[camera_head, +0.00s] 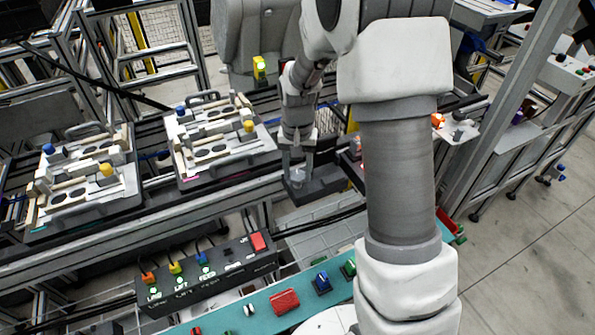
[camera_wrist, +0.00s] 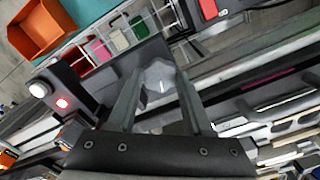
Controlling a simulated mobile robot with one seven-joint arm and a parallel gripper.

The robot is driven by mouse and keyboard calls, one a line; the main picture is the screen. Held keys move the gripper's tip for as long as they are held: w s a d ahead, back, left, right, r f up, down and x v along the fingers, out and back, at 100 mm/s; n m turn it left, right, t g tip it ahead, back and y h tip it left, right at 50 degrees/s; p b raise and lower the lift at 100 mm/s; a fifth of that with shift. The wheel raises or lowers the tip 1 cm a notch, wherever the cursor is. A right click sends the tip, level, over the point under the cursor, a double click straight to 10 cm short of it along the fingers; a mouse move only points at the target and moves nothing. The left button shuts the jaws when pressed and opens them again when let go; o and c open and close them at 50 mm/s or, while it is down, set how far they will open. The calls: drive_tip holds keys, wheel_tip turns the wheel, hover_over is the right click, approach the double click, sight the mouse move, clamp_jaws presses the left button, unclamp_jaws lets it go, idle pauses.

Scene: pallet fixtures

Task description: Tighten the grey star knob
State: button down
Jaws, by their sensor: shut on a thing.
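The grey star knob (camera_wrist: 159,77) shows between my fingertips in the wrist view, with a small white mark on its top. It also shows in the head view (camera_head: 297,177), at the lower end of my gripper, above a dark block. My gripper (camera_head: 297,165) points down there. In the wrist view my gripper (camera_wrist: 157,82) has its two fingers on either side of the knob, shut on it. The knob's underside and its seat are hidden.
Two pallet fixtures (camera_head: 226,164) (camera_head: 72,207) with blue and yellow knobs stand to the left on the rails. A black button box (camera_head: 207,277) with a red switch is in front. An orange bin (camera_wrist: 42,28) shows at the wrist view's upper left.

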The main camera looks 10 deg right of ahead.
sight(298, 175)
drive_tip(key=m, duration=0.6)
drive_tip(key=shift+r+m+p, duration=0.1)
drive_tip(key=shift+m+p, duration=0.2)
drive_tip(key=shift+p, duration=0.1)
drive_tip(key=m+p, duration=0.2)
drive_tip(key=m, duration=0.4)
idle(0.3)
drive_tip(key=shift+c, duration=1.5)
unclamp_jaws()
wheel_tip(298, 175, up, 17)
drive_tip(key=p, duration=0.1)
drive_tip(key=shift+r+p, duration=0.15)
drive_tip(key=shift+p, duration=0.25)
